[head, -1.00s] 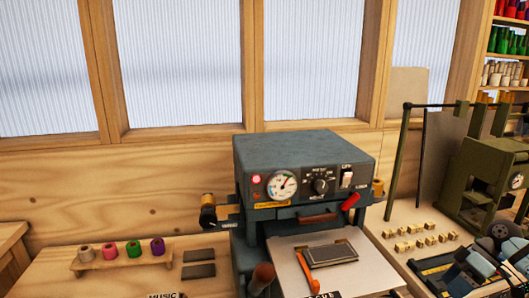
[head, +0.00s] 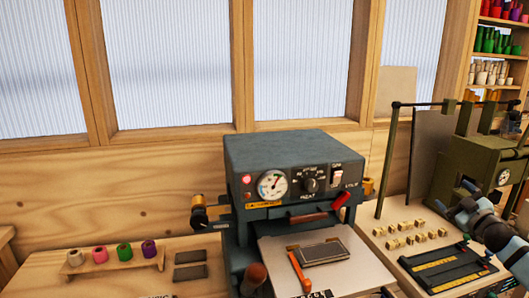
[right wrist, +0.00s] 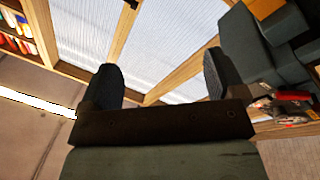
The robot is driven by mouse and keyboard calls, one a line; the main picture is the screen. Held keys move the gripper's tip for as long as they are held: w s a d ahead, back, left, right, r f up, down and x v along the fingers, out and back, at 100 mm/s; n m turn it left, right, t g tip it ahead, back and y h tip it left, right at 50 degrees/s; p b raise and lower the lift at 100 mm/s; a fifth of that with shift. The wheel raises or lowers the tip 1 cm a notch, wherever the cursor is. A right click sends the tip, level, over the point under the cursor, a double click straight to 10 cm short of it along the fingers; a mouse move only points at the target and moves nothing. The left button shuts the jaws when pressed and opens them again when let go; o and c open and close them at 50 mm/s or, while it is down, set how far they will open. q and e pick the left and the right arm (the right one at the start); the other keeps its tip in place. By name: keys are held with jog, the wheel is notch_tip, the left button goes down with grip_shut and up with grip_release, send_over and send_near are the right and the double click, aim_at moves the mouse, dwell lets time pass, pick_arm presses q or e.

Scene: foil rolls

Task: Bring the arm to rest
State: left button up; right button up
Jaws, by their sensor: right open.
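My right gripper (head: 461,200) is at the right edge of the head view, above the work table. It holds nothing. In the right wrist view the same gripper (right wrist: 161,78) shows its two dark fingers wide apart, with only window and wall behind the gap. My left gripper is not in view.
A grey foil press (head: 295,165) with a dial stands mid-table, an orange-handled tool (head: 299,271) on its plate. Coloured foil rolls (head: 123,252) sit on a wooden rack at left. Several small blocks (head: 415,235) and a dark tray (head: 447,264) lie at right, near a green machine (head: 465,168).

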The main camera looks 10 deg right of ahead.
jog(key=d+f+m+g+h, duration=0.2)
jog(key=d+f+g+h, duration=0.2)
jog(key=d+h, duration=0.1)
jog(key=s+a+f+g+y, duration=0.15)
jog(key=s+a+f, duration=0.25)
jog(key=a+f, duration=0.5)
jog(key=s+a+f+g+y, duration=0.1)
jog(key=s+a+f+y, duration=0.15)
jog(key=a+f, duration=0.7)
jog(key=s+a+f+y, duration=0.2)
jog(key=s+a+f, duration=0.8)
jog(key=a+f, duration=0.15)
jog(key=s+a+f+m+g+y, duration=0.3)
jog(key=s+a, duration=1.6)
jog(key=a, duration=0.2)
notch_tip(320, 180, up, 8)
jog(key=p, duration=0.8)
jog(key=shift+w+d, duration=0.15)
jog(key=shift+w, duration=0.1)
jog(key=shift+r+t, duration=0.1)
jog(key=shift+t, duration=0.15)
jog(key=shift+c, duration=0.2)
